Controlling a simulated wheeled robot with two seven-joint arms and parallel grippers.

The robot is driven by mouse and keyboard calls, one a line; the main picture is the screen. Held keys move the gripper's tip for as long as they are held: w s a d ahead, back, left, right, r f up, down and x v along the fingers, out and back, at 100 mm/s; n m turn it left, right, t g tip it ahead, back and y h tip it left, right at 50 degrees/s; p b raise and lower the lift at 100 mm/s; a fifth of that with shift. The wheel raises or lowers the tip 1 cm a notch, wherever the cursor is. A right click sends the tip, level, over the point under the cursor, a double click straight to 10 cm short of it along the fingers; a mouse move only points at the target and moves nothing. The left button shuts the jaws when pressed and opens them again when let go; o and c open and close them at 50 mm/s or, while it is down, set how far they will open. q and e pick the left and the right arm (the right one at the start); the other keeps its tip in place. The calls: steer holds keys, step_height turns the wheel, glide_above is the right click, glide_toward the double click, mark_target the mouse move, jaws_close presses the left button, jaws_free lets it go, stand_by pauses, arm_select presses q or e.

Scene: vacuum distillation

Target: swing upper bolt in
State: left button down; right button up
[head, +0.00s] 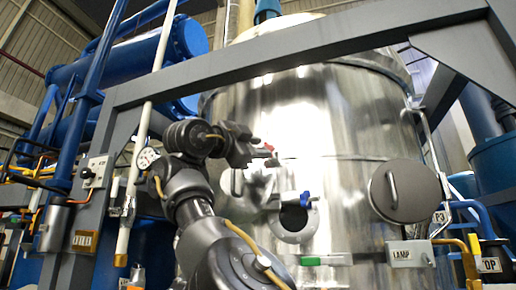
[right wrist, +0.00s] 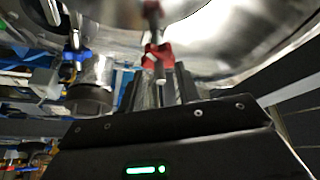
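The upper bolt appears to be the red-ended swing bolt (head: 268,148) above a round port (head: 292,218) on the steel vessel. In the right wrist view, its red part (right wrist: 157,54) and grey tip lie between my right gripper's fingers (right wrist: 162,88), with a visible gap beside the tip. My right gripper (head: 262,156) looks open at the bolt in the head view; its exact contact is too small to tell. A blue-handled bolt (head: 304,199) sits at the port's right side and shows as a blue part in the wrist view (right wrist: 75,57). My left gripper is not in view.
A round steel cover with a handle (head: 403,190) stands right of the port. A box labelled LAMP (head: 410,253) is below it. A grey frame beam (head: 290,45) crosses above. A gauge (head: 148,157) and pipes crowd the left.

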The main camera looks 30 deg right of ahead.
steer(key=b+v, duration=0.1)
steer(key=v, duration=0.9)
steer(key=shift+a, duration=0.25)
steer(key=shift+w, duration=0.1)
